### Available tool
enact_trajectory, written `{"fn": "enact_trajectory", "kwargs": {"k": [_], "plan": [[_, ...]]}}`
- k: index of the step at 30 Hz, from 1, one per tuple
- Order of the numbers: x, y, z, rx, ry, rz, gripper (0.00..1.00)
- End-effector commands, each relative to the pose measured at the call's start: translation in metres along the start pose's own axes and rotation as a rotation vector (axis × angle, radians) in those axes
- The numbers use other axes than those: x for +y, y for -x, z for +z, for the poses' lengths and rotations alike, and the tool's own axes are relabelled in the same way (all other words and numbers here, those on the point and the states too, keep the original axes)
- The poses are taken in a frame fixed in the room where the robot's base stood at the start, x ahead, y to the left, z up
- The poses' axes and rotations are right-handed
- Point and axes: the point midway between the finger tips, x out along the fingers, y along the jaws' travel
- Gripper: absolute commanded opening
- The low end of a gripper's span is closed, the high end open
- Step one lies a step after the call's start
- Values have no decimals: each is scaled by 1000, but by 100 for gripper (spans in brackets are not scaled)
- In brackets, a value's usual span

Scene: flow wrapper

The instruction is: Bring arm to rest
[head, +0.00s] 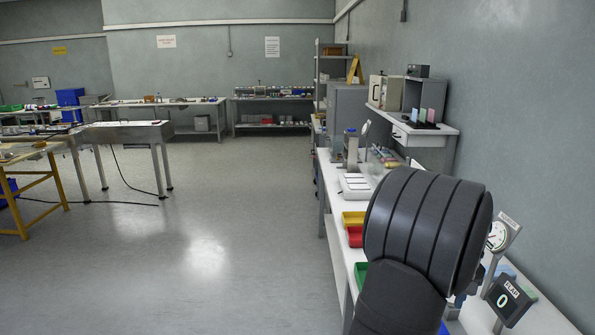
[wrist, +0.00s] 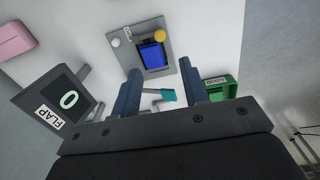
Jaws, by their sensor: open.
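My gripper (wrist: 162,76) is open in the wrist view, its two dark blue fingers apart over a white bench top. I see nothing held between them. A lever with a teal tip (wrist: 167,95) shows between the fingers, below their tips; I cannot tell if anything touches it. Beyond the fingertips is a grey plate (wrist: 140,60) with a blue block (wrist: 153,55), a yellow knob and a white knob. In the head view my dark arm hangs over the right-hand bench and hides most of my gripper.
A display marked FLAP (wrist: 62,105) reads 0, left of my gripper; a green bin (wrist: 217,88) is at right. A pink block (wrist: 14,40) lies far left. The head view shows a dial gauge (head: 498,236), red bin (head: 354,237), yellow bin (head: 352,219) and open floor (head: 230,215).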

Motion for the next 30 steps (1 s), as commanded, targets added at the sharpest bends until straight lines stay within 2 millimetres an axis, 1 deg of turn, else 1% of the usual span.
{"fn": "enact_trajectory", "kwargs": {"k": [1, 9, 12, 15, 18, 21, 24, 30], "plan": [[0, -12, 1, -4, 0, -3, 41], [0, -65, 1, -3, 0, -3, 41], [0, -84, 1, -3, 0, -3, 41], [0, -98, 0, -2, 0, -1, 41], [0, -108, 0, -1, 0, -1, 41], [0, -114, 0, 0, 0, 0, 41], [0, -117, 0, 0, 0, 0, 41], [0, -116, 0, 0, 3, 0, 41]]}}
